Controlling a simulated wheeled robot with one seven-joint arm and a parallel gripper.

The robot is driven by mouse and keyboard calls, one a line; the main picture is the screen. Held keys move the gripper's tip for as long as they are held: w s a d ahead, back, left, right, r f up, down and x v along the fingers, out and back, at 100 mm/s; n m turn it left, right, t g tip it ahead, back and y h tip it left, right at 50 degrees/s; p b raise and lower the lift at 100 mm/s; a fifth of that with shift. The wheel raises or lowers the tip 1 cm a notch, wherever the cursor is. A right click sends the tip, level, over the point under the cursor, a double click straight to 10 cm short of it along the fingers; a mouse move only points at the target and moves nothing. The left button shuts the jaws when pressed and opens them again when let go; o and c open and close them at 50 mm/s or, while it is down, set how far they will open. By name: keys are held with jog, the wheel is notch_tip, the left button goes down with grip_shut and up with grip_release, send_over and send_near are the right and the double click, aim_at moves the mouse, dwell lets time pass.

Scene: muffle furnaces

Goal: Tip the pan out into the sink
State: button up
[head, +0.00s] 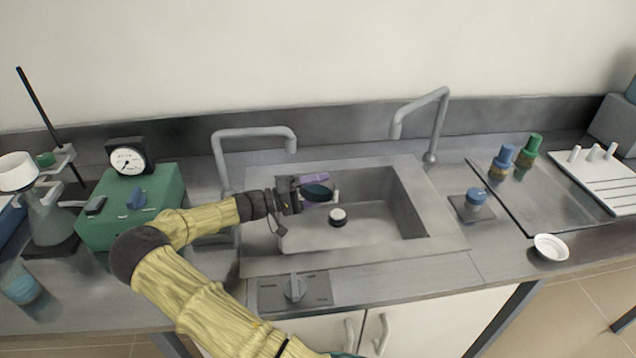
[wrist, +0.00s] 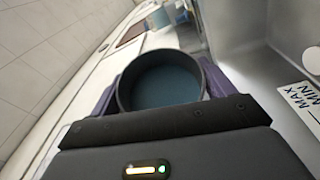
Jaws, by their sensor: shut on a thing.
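The pan (head: 318,193) is small, round and dark, with a blue-grey inside. My gripper (head: 313,184) is shut on it, with a purple finger showing at its far side. The pan is held over the left part of the grey sink (head: 375,222), apart from the sink floor. In the wrist view the pan (wrist: 160,82) sits between the two purple fingers of my gripper (wrist: 162,88), its opening facing the camera at a slant. I cannot tell whether the blue-grey inside is contents or the bare bottom.
A white-and-black round piece (head: 338,216) is on the sink floor. Grey taps stand behind it, left (head: 255,133) and right (head: 432,120). A green box (head: 133,203) is left; a blue-capped jar (head: 475,198) and white dish (head: 550,247) are right.

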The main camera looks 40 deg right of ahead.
jog(key=shift+r+n+p, duration=0.25)
jog(key=shift+n+p, duration=0.55)
jog(key=shift+p, duration=0.2)
jog(key=shift+s+d+n+y+p, duration=0.1)
jog(key=shift+n+y+p, duration=0.2)
jog(key=shift+y+p, duration=0.1)
jog(key=shift+t, duration=0.4)
jog(key=shift+r+n+p, duration=0.1)
jog(key=shift+n+p, duration=0.3)
jog(key=shift+p, duration=0.2)
jog(key=shift+r+n+y+p, duration=0.15)
jog(key=shift+n+y+p, duration=0.55)
jog(key=shift+n+p, duration=0.85)
jog(key=shift+p, duration=0.4)
